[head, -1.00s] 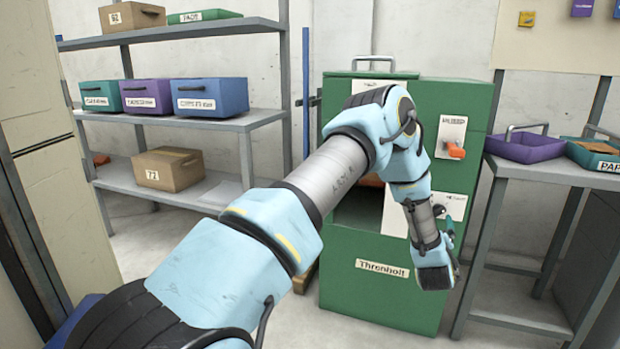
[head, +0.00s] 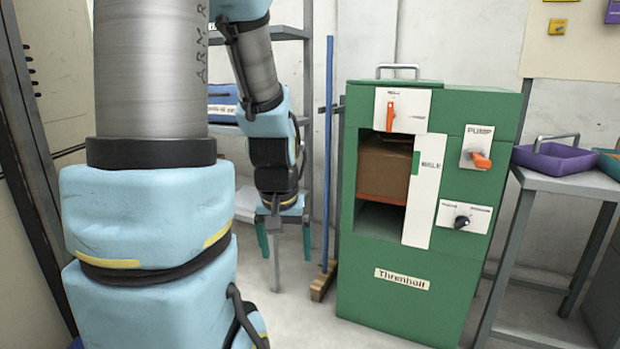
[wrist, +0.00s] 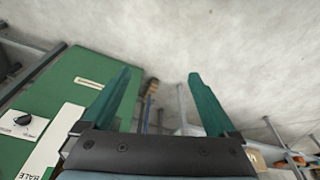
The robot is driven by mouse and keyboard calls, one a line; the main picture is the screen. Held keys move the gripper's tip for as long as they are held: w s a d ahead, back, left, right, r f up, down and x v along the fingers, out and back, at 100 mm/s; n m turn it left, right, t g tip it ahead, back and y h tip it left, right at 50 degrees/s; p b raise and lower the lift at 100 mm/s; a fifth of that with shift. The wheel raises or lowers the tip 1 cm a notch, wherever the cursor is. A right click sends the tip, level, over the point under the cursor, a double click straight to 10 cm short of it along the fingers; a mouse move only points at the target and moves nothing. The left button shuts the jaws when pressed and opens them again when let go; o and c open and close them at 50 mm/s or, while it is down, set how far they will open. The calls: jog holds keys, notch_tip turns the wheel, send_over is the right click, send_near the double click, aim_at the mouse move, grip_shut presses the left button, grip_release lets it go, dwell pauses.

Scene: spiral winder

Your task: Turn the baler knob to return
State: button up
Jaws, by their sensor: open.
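The green baler (head: 400,300), labelled Threnholt, stands right of centre in the head view. On its front right, a black knob (head: 462,221) sits on a white plate whose print is too small to read. The knob also shows in the wrist view (wrist: 22,120), at the left edge. An orange handle (head: 481,160) marked PUMP is above it, and an orange lever (head: 390,116) is at the top. My gripper (head: 285,243) hangs pointing down, left of the baler and apart from it. Its teal fingers are spread and empty, also in the wrist view (wrist: 160,76).
A brown block (head: 383,170) sits in the baler's opening. A blue pole (head: 329,150) stands left of the baler. A grey table (head: 560,184) with a purple tray (head: 553,163) stands at right. Shelving is mostly hidden behind my arm. The floor before the baler looks clear.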

jog(key=s+a, duration=0.2)
jog(key=s, duration=0.2)
notch_tip(320, 180, up, 25)
jog(key=w+p, duration=0.1)
jog(key=p, duration=2.3)
jog(key=shift+g, duration=0.4)
